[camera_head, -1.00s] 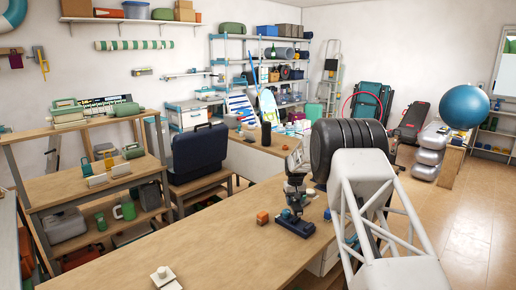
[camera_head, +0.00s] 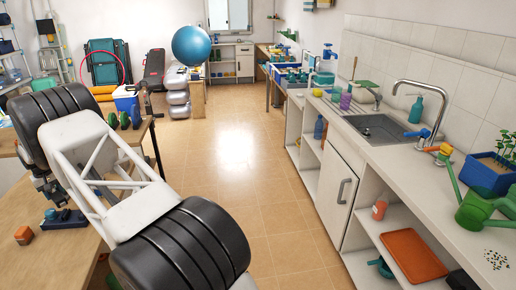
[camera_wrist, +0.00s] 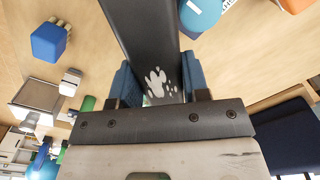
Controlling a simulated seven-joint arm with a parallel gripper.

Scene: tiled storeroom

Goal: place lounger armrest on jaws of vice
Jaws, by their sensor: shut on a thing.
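In the wrist view my gripper (camera_wrist: 157,78) is shut on a long dark grey bar, the lounger armrest (camera_wrist: 143,28). The bar has a white splash mark and runs out past the top edge between the blue finger pads. I cannot tell the vice for certain in the wrist view.
An orange block (camera_head: 24,235) sits on the wooden bench (camera_head: 40,262) beside the vice. A white sink counter (camera_head: 405,180) runs along the right. Tiled floor (camera_head: 240,165) lies clear between. In the wrist view a blue block (camera_wrist: 48,42) is at upper left.

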